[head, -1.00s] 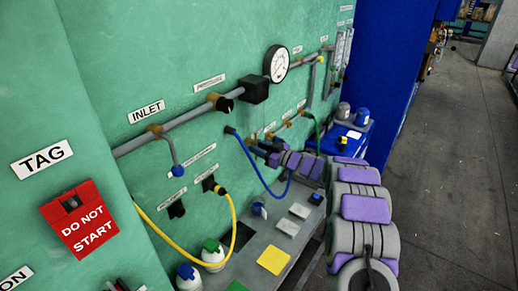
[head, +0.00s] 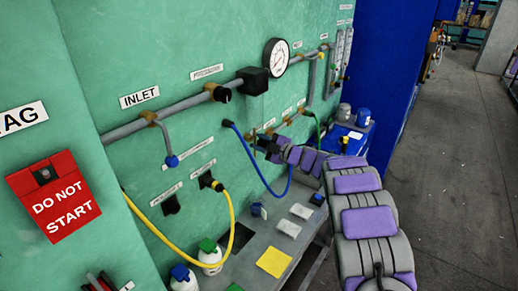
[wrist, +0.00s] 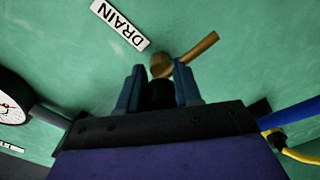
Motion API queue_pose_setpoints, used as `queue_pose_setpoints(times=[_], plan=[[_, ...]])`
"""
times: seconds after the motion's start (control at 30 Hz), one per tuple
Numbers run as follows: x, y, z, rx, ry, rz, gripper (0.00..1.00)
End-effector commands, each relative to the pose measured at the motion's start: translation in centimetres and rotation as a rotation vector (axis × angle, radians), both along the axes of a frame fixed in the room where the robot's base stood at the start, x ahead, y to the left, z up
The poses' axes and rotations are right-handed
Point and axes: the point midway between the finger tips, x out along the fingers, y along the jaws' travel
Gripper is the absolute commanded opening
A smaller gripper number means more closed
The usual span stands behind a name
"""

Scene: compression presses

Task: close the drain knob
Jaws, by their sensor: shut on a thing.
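The drain knob (wrist: 160,94) is a small black piece on a brass fitting (wrist: 161,64) below the DRAIN label (wrist: 120,25) in the wrist view. My gripper (wrist: 157,76) has its two blue-grey fingers on either side of the knob and is shut on it. My fingers and the gripper body hide part of the knob. In the head view my gripper (head: 264,148) is up against the green panel, below the pressure gauge. The knob cannot be made out there.
A gauge (head: 276,57) and a grey pipe (head: 190,101) run above my arm. A blue hose (head: 252,163) and a yellow hose (head: 231,222) hang beside it. A grey shelf (head: 240,263) holds bottles below. Open floor (head: 440,190) lies to the right.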

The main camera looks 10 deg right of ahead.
Motion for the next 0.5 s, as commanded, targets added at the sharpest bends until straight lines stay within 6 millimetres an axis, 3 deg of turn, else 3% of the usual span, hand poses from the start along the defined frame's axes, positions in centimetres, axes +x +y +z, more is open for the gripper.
queue_pose_setpoints(times=[0.5], plan=[[0.04,-0.07,-0.32,-0.313,-0.307,0.001,0.03]])
